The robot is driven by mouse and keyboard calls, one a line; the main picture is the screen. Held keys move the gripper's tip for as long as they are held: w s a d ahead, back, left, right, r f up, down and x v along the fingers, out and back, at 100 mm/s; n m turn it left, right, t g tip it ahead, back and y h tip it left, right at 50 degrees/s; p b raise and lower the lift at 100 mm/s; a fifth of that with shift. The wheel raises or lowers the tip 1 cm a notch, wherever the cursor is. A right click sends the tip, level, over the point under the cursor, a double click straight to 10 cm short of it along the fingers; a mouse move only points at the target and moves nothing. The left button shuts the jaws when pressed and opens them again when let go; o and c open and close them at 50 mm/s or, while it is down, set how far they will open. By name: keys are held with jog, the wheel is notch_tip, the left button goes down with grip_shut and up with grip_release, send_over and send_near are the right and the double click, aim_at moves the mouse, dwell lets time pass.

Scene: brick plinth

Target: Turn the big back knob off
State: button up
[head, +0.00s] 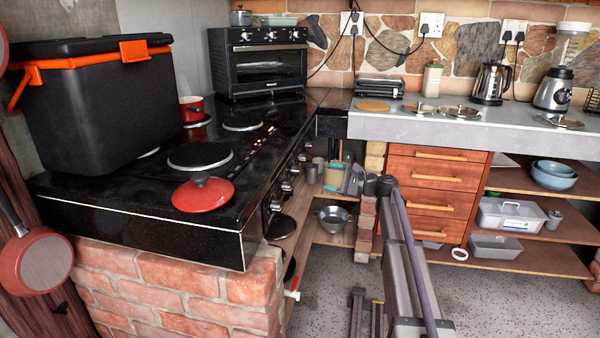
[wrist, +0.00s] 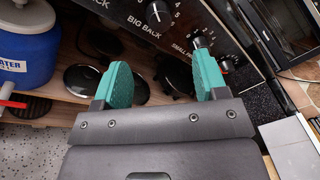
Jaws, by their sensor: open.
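The stove (head: 150,205) has a black front panel with a row of knobs (head: 286,186) in the head view. In the wrist view the label "BIG BACK" stands beside a silver and black knob (wrist: 157,12) at the top edge. In the head view my gripper (head: 338,176) is in front of the panel, to the right of the knobs.
Another knob (wrist: 200,40), labelled "SMALL", is near my right finger in the wrist view. Below the panel are shelves with dark lids and a blue container (wrist: 30,45). A red lid (head: 203,195) lies on the stove top. A drawer unit (head: 432,190) stands at right.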

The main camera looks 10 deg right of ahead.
aim_at(296, 171)
jog(key=x, duration=1)
jog(key=shift+w+a, duration=0.2)
jog(key=shift+a, duration=0.15)
jog(key=shift+f, duration=0.1)
jog(key=c, duration=0.9)
jog(key=shift+f+n+y+b, duration=0.1)
jog(key=shift+n+y+b, duration=0.3)
jog(key=shift+n, duration=1.1)
jog(key=shift+n+y+b, duration=0.2)
jog(key=shift+n+b, duration=0.25)
jog(key=shift+n, duration=1.05)
jog(key=o, duration=0.9)
